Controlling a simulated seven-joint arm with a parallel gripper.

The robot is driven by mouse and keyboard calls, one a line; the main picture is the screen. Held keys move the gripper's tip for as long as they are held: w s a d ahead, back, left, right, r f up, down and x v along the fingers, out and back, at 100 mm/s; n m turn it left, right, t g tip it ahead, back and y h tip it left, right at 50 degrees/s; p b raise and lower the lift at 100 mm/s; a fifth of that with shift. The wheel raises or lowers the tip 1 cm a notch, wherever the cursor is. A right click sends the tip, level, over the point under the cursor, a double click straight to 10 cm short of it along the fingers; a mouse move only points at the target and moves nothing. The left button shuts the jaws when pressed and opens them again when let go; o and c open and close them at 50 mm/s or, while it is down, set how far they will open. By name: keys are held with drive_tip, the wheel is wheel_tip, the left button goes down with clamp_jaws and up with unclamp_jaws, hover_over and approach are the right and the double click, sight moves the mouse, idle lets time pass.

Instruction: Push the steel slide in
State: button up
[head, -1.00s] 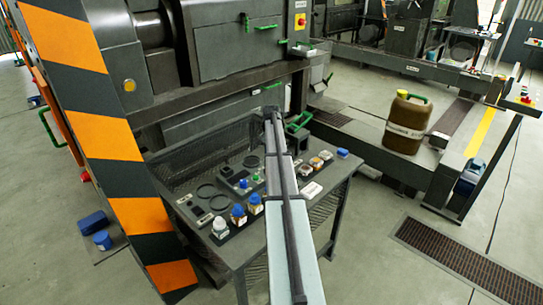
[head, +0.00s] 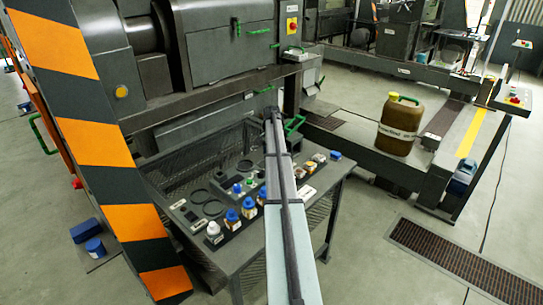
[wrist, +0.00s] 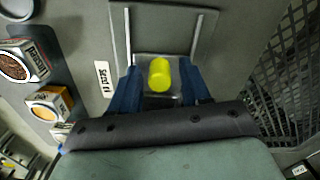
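In the wrist view, the steel slide (wrist: 146,63) is a pale metal piece between two thin upright rails on a grey panel. A yellow knob (wrist: 160,75) stands on it. My gripper (wrist: 160,88) has two blue fingers, one on each side of the knob, with a gap between them. I cannot tell whether the fingers touch the slide's edges. The lower part of the slide is hidden behind my gripper's dark body. In the head view my arm covers this part of the bench and the slide does not show.
A dark bench (head: 170,185) with mesh sides carries several blue-capped jars (head: 232,217) and a white-capped bottle (head: 212,230). A large machine (head: 228,50) stands behind. A brown canister (head: 398,125) stands on a platform to the right. In the wrist view, sample trays line the left and mesh the right.

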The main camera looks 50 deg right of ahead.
wheel_tip(320, 180, up, 14)
drive_tip(key=shift+f, duration=0.1)
idle(0.7)
drive_tip(key=shift+c, duration=0.4)
